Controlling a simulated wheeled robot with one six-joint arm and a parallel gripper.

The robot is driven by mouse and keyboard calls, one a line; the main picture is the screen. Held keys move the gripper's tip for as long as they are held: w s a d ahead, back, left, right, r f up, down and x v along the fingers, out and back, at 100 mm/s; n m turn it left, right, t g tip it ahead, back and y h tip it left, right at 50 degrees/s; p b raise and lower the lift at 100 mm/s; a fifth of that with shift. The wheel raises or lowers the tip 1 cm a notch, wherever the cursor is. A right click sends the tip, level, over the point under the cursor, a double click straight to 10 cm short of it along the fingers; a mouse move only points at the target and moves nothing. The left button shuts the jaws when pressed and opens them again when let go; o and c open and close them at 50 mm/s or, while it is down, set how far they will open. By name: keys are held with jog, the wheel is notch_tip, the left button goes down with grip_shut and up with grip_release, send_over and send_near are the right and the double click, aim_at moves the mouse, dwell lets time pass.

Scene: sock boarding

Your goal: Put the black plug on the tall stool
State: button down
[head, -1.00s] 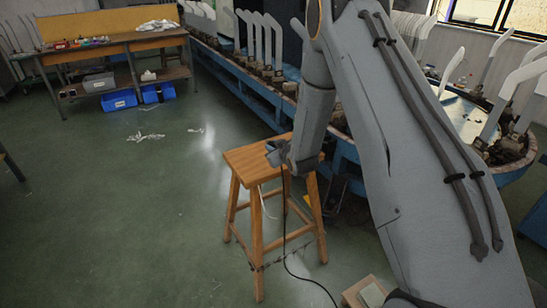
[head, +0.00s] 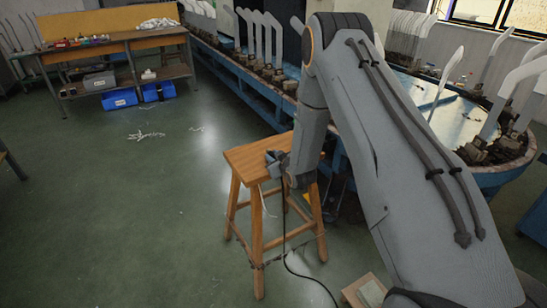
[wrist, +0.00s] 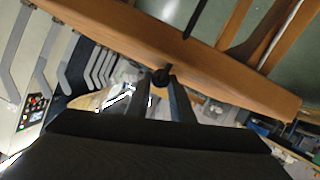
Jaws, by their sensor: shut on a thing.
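The tall stool (head: 246,155) is wooden, with a square seat, and stands in the middle of the head view. My gripper (head: 274,159) is at the right part of its seat, and my arm hides that side. In the wrist view my gripper's fingers (wrist: 163,90) are shut on the small black plug (wrist: 160,77), just in front of the stool's wooden edge (wrist: 230,70). Whether the plug touches the seat I cannot tell. A black cord (head: 284,235) hangs from the gripper area down past the stool to the floor.
A long blue machine (head: 237,82) with upright pale sock boards runs behind the stool. A workbench (head: 115,48) with blue bins below stands at the back left. A small box (head: 367,291) is on the floor at front.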

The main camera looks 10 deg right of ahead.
jog(key=shift+s+f, duration=0.35)
jog(key=shift+f, duration=0.55)
jog(key=c, duration=1.8)
grip_release()
jog(key=shift+r, duration=0.5)
jog(key=s+d+r+m+g+h, duration=0.1)
jog(key=s+r+g, duration=0.3)
jog(key=s, duration=1)
jog(key=s+d+r+m+g, duration=0.1)
jog(key=s+r+m+g, duration=0.2)
jog(key=s, duration=1.2)
jog(key=s+d+r+m+g+h, duration=0.1)
jog(key=s+r+m+g, duration=0.1)
jog(key=s+r+g, duration=0.4)
jog(key=shift+s+d+r+h, duration=0.1)
jog(key=shift+s+r, duration=0.6)
jog(key=shift+s, duration=0.8)
jog(key=shift+s+d+r+h, duration=0.1)
jog(key=shift+s+r, duration=0.6)
jog(key=shift+s, duration=0.85)
jog(key=shift+s+r+h, duration=0.1)
jog(key=shift+s+r, duration=0.6)
jog(key=shift+s, duration=0.8)
